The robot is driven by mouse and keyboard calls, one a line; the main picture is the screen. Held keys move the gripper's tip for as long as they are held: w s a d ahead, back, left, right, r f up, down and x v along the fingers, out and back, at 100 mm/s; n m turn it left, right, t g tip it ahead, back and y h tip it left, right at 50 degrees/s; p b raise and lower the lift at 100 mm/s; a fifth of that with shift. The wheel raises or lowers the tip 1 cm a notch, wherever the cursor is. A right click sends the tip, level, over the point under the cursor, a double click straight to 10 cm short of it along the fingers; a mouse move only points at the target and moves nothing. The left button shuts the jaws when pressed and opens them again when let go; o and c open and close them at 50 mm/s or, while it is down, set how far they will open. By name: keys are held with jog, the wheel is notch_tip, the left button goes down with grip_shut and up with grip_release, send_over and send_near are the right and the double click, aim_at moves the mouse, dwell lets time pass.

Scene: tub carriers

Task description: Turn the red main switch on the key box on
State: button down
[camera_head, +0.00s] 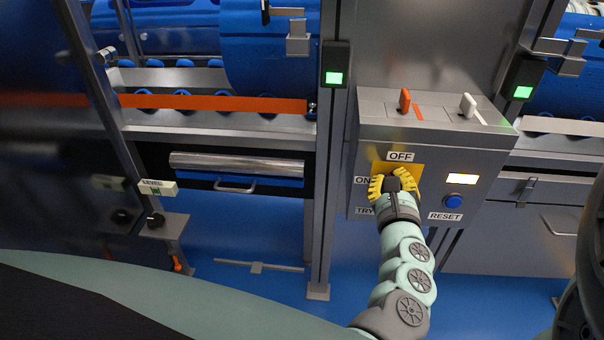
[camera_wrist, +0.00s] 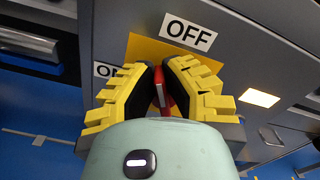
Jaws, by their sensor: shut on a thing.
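The key box (camera_head: 480,150) is a grey metal box on a post between two machine bays. Its front has a yellow plate (camera_wrist: 145,48) with an OFF label (camera_head: 400,156) above and an ON label (camera_head: 361,180) to the left; a TRY label sits lower left. The red main switch (camera_wrist: 162,92) shows in the wrist view as a narrow red handle between the fingers, pointing up toward OFF with a slight lean. My gripper (camera_wrist: 160,85), with yellow ridged fingers, is shut on it. In the head view my gripper (camera_head: 394,180) hides the switch.
An orange key (camera_head: 404,100) and a white key (camera_head: 467,104) stand on the box top. Green lamps (camera_head: 334,78) glow on the posts.

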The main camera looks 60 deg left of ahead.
jog(key=f+n+b, duration=0.1)
jog(key=n, duration=0.3)
jog(key=s+f+n+b, duration=0.1)
jog(key=n+b, duration=0.1)
jog(key=n, duration=0.2)
jog(key=a+f+n+b, duration=0.1)
jog(key=n+b, duration=0.1)
jog(key=n, duration=0.2)
jog(key=shift+s+a, duration=0.1)
jog(key=shift+s, duration=0.1)
jog(key=shift+n, duration=0.3)
jog(key=c, duration=1.1)
grip_release()
jog(key=shift+w+r, duration=0.1)
jog(key=shift+o, duration=0.2)
